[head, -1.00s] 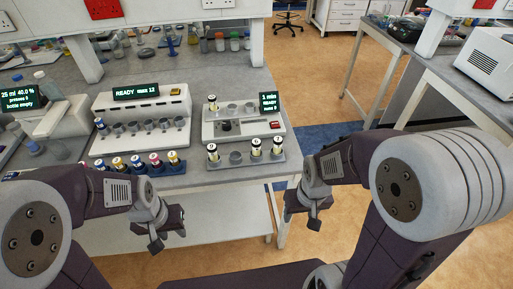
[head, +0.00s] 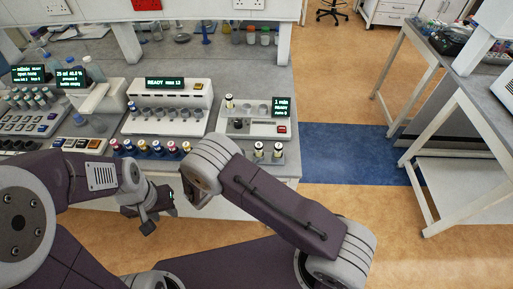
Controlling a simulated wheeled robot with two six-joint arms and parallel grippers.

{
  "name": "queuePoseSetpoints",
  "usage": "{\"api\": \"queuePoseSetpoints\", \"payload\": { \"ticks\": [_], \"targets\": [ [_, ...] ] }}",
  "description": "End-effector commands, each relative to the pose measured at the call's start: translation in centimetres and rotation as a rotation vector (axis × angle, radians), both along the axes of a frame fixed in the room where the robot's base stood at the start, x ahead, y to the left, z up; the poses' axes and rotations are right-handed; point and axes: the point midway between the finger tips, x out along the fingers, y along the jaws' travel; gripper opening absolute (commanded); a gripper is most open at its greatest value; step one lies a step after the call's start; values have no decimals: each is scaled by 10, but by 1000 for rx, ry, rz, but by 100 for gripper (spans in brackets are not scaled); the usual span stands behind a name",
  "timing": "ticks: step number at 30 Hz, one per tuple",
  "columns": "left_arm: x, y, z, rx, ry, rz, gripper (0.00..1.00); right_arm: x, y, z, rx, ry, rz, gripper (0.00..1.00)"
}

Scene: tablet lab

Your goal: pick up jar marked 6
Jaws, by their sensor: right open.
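Two pale jars with dark lids, (head: 258,151) and (head: 277,152), stand in a small grey rack (head: 291,158) at the bench's front edge; my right arm covers the rack's left part. A similar jar (head: 229,101) stands on the white device behind it. Their numbers are too small to read, so I cannot tell which is marked 6. My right gripper (head: 190,196) is open, mostly hidden by its own wrist, left of the rack in the picture. My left gripper (head: 150,212) is just left of it, seemingly empty; its jaw gap is unclear.
Several coloured-lid jars (head: 157,149) stand in a blue rack at the front. A white multi-slot machine (head: 165,118) with a READY display is behind them. The white device (head: 250,122) shows 1 min READY. Open floor lies right of the bench.

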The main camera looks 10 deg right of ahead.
Motion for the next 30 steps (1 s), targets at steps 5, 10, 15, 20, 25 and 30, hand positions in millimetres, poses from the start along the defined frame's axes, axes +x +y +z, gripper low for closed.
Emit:
{"api": "queuePoseSetpoints", "payload": {
  "ticks": [5, 10, 15, 20, 25, 30],
  "targets": [
    [0, 0, 13, 0, 0, 0, 36, 16, -20, -9, 0, 3, -5, 54],
    [0, 0, 14, 0, -1, 0, 36, 21, -25, -12, 3, 1, -5, 54],
    [0, 0, 33, 0, -1, 0, 36, 39, -45, -21, 1, 3, -9, 54],
    [0, 0, 35, 0, -1, 0, 36, 51, -57, -32, 3, 3, -8, 54],
    [0, 0, 34, 0, 0, 0, 36, 52, -58, -34, 4, 2, -6, 54],
    [0, 0, 34, 0, 0, 0, 36, 52, -57, -34, 4, 2, -6, 21]
  ]
}}
